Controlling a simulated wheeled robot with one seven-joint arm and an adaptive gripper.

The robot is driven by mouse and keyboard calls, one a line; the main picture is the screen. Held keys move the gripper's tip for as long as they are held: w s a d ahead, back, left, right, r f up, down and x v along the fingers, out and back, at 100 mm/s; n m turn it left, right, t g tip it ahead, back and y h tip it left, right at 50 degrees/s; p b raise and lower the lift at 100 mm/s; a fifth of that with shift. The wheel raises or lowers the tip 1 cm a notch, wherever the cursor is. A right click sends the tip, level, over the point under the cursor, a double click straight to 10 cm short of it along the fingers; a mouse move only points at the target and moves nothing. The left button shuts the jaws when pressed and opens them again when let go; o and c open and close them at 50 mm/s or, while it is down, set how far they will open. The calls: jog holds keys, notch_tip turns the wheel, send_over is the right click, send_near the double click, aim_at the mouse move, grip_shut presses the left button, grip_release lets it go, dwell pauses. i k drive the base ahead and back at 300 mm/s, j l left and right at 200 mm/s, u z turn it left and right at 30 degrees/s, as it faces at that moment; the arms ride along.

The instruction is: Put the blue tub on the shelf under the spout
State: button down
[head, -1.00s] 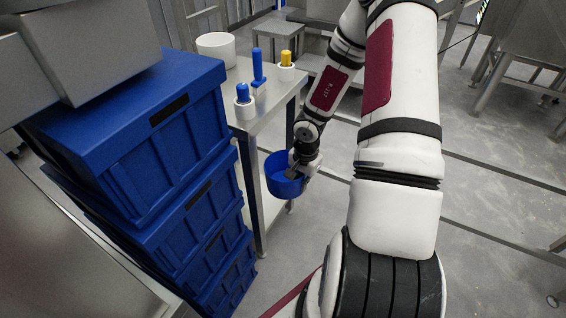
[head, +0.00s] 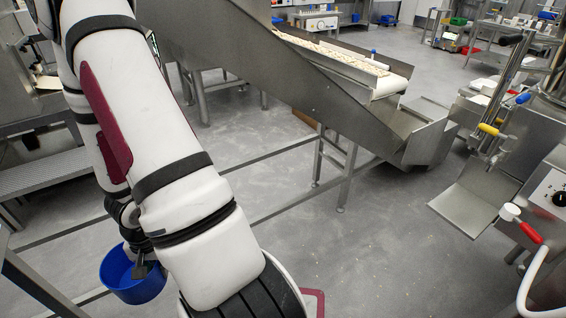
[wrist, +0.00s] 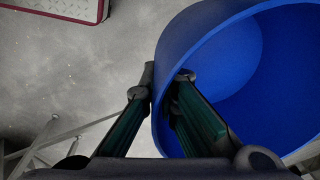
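The blue tub (head: 133,283) hangs from my gripper (head: 138,268) at the lower left of the head view, above the floor. In the wrist view my gripper (wrist: 168,78) has one finger outside and one finger inside the tub (wrist: 175,50), closed on its wall near the rim. The tub looks empty where its inside shows. A flat steel shelf (head: 473,203) sticks out from a machine at the right of the head view, far from my gripper. Upright steel rods and a yellow part (head: 491,130) stand above it; the spout itself is hard to make out.
A steel conveyor (head: 290,75) with a sloped chute (head: 425,140) stands across the middle on thin legs. A control box with a red-handled lever (head: 530,232) stands at the right edge. Open grey floor (head: 350,255) lies between my arm and the shelf.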

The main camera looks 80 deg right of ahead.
aim_at(453, 207)
jog(key=z, duration=1.8)
jog(key=k+z, duration=0.2)
jog(key=z, duration=0.2)
jog(key=k+z, duration=0.45)
jog(key=z, duration=0.3)
jog(key=k, duration=0.15)
